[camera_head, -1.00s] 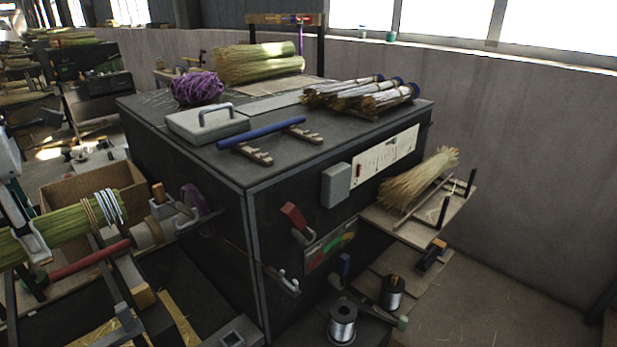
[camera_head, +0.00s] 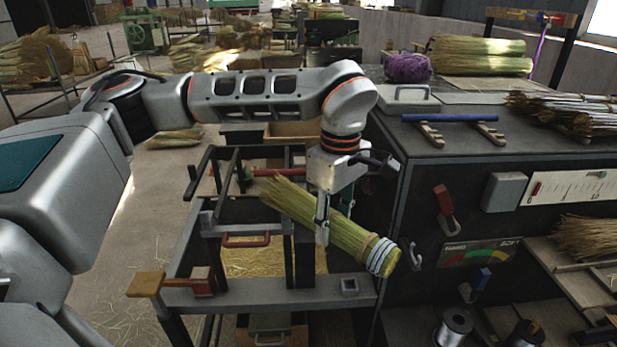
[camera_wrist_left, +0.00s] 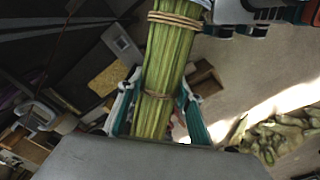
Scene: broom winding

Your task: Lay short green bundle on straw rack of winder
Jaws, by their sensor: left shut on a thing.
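The short green bundle (camera_head: 345,235) is in my left gripper (camera_head: 325,225), tilted down to the right, with pale bands (camera_head: 382,255) at its lower right end. The gripper is shut around its middle. In the left wrist view the bundle (camera_wrist_left: 168,60) runs between the teal-sided fingers (camera_wrist_left: 157,108), with tan ties around it. The winder's frame with dark uprights (camera_head: 225,180) stands below and left of the bundle; the bundle is seen in front of it. I cannot tell whether they touch. No part of my right gripper shows.
The dark cabinet (camera_head: 480,160) stands close to the right of the bundle, with a hook (camera_head: 413,256) and a red lever (camera_head: 442,200) on its front. A blue rod (camera_head: 450,118) and purple twine (camera_head: 408,67) lie on top. A side shelf holds loose straw (camera_head: 590,236).

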